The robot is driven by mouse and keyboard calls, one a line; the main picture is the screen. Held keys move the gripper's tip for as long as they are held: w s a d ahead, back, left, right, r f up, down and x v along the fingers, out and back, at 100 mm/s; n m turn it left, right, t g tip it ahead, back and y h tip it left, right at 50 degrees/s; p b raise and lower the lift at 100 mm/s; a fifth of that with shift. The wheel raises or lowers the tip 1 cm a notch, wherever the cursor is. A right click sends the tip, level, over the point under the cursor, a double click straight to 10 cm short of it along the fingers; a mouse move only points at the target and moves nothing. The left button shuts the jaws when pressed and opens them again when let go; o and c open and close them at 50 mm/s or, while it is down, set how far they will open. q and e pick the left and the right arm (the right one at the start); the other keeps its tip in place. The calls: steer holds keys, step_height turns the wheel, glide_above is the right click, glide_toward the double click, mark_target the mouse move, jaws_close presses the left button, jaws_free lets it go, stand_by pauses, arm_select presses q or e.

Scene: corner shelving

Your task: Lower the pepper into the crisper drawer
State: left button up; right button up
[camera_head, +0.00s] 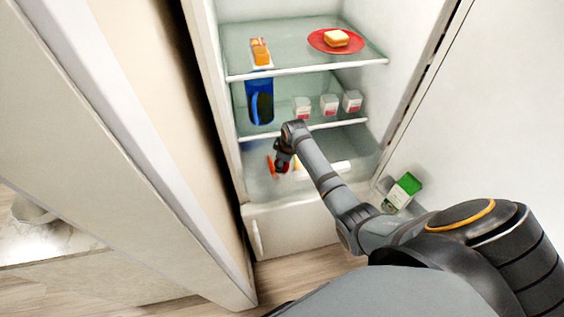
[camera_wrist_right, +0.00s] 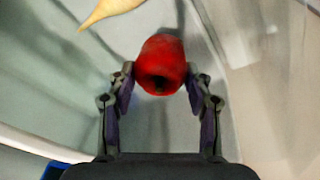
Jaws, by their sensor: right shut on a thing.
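The red pepper (camera_wrist_right: 161,62) sits between the fingertips of my right gripper (camera_wrist_right: 160,82) in the wrist view, and the gripper is shut on it. In the head view my right gripper (camera_head: 282,160) is low inside the open fridge, pointing down, and mostly hides the pepper. The crisper drawer (camera_head: 290,228) is at the fridge bottom, its pale front facing me. The gripper is above the drawer area; I cannot tell whether the pepper touches its floor. My left gripper is not in view.
Shelves above hold a blue item (camera_head: 260,102), small cartons (camera_head: 329,104) and a red plate (camera_head: 318,44). A green-white carton (camera_head: 403,191) is at the right.

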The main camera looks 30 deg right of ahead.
steer(key=shift+f+b, duration=0.5)
steer(key=shift+f, duration=0.35)
stand_by(0.7)
steer(key=o, duration=1.3)
steer(key=shift+r, duration=0.4)
steer(key=v, duration=1.1)
steer(key=shift+s+r, duration=0.1)
steer(key=shift+s, duration=0.05)
